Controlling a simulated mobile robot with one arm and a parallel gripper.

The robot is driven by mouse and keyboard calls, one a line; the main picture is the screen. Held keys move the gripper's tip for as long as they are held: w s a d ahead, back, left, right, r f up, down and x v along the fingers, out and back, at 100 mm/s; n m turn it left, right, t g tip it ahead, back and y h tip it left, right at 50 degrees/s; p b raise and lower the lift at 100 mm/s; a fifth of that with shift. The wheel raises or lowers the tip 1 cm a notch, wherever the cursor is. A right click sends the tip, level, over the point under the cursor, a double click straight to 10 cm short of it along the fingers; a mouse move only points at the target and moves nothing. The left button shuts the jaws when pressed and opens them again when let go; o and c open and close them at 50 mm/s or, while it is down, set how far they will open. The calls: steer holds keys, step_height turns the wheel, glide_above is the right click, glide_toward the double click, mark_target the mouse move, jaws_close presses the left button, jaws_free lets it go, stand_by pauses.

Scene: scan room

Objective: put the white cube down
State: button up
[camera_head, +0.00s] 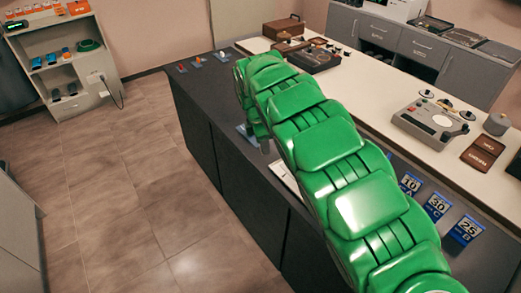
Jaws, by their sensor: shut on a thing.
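My green arm reaches from the lower right over the dark counter (190,92) and bends down at its far end. My gripper (264,144) shows only as a small grey part below that end, low over the counter. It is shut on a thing. I cannot make out the white cube, as the gripper and my arm hide what is held. A small blue and pale piece (246,134) lies on the counter just left of the gripper. I cannot tell whether the held thing touches the counter.
Several small coloured pieces on blue bases (198,61) stand at the counter's far left end. Blue number cards (437,206) stand right of my arm. A reel device (432,122) is on the pale bench. A shelf unit (65,60) stands across the open floor.

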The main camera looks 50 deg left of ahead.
mark_target(262, 157)
steer(key=shift+w+a+f, duration=0.2)
steer(key=shift+a+f, duration=0.05)
steer(key=shift+a, duration=0.35)
steer(key=shift+w+a+f, duration=0.4)
steer(key=shift+a+f, duration=0.3)
steer(key=shift+f, duration=0.15)
steer(key=shift+w+a+f, duration=0.35)
steer(key=shift+a+f, duration=0.3)
steer(key=shift+f, duration=0.15)
steer(key=shift+w+a+f, duration=0.4)
steer(key=shift+a+f, duration=0.3)
steer(key=shift+f, duration=0.15)
steer(key=shift+w+a+f, duration=0.1)
steer(key=shift+a+f, duration=0.15)
steer(key=shift+a, duration=0.1)
steer(key=shift+w+a+f, duration=0.1)
steer(key=shift+f, duration=0.1)
steer(key=shift+f, duration=0.15)
steer(key=shift+w+a+f, duration=0.15)
steer(key=shift+a+f, duration=0.05)
steer(key=shift+f, duration=1.5)
